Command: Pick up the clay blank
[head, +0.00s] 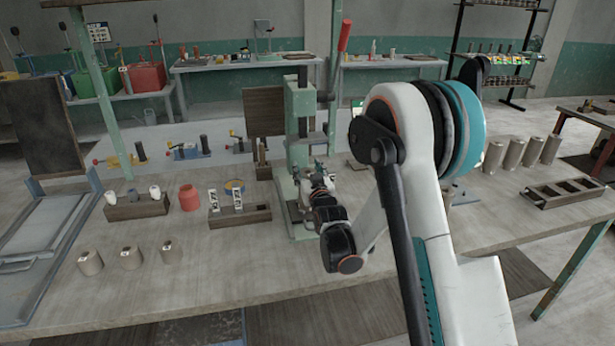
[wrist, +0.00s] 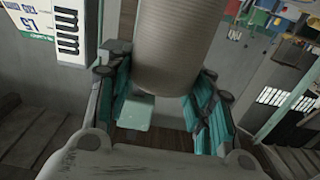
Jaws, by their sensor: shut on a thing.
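The clay blank (wrist: 172,45) is a pale beige cylinder with fine ridges, and it fills the upper middle of the wrist view. My gripper (wrist: 160,84) has its teal finger pads on both sides of the blank's lower end and is shut on it. The blank's far end runs out of the picture. In the head view my gripper (head: 319,176) is at the green press (head: 299,112), above the table. The held blank cannot be made out there behind my wrist.
Several similar cylinders (head: 515,153) stand at the table's right, beside a slotted tray (head: 539,196). A red jar (head: 189,198) and wooden holders (head: 240,216) are left of the press. The front middle table is clear.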

